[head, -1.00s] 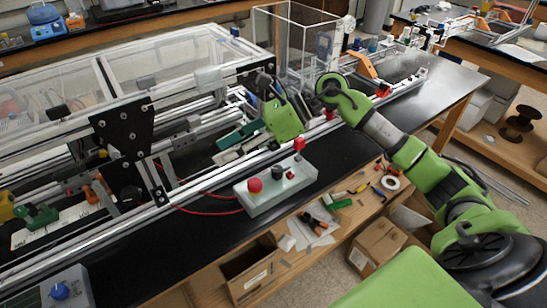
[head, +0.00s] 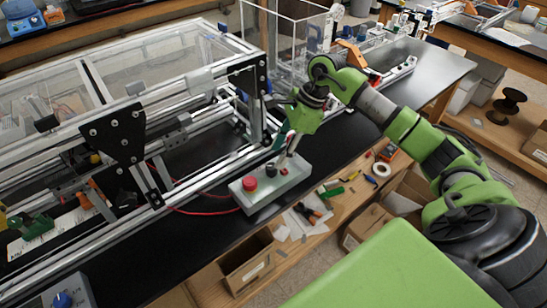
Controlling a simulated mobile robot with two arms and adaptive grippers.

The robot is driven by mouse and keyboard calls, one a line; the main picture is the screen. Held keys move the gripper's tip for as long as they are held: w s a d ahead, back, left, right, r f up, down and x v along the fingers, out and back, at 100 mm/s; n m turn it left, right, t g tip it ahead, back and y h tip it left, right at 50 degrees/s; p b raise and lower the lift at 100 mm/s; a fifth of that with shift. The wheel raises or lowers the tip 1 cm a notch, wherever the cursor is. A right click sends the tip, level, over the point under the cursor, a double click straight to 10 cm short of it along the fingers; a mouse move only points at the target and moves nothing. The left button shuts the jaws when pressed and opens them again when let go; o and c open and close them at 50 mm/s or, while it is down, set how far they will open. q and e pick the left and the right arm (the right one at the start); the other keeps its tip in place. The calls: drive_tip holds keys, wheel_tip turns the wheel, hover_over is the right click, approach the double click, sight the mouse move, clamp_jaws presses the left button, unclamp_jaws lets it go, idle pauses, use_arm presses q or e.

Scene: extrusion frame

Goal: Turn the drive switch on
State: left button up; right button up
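A pale control box (head: 262,203) sits on the black bench top near its front edge. It carries a red mushroom button (head: 249,183) at its left and a black knob (head: 270,169) in the middle. A small red part (head: 284,171) shows at its right end, below my fingers. My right gripper (head: 285,153), on the green arm, points down over the right end of the box. Its fingers hide most of the switch there. I cannot tell whether they touch it or how far apart they are. My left gripper is not in view.
An aluminium extrusion frame (head: 105,205) with a black bracket plate (head: 115,132) stands left of and behind the box. A red cable (head: 200,212) runs along the bench to the box. Tools and cardboard boxes (head: 248,262) lie on the shelf below. The bench right of the gripper is clear.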

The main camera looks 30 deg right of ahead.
sight(272, 166)
drive_tip(key=p+x, duration=0.1)
drive_tip(key=x, duration=0.2)
drive_tip(key=shift+a+f, duration=0.25)
drive_tip(key=shift+f, duration=0.05)
drive_tip(key=shift+w+a+f, duration=0.1)
drive_tip(key=shift+f, duration=0.35)
drive_tip(key=c, duration=1.1)
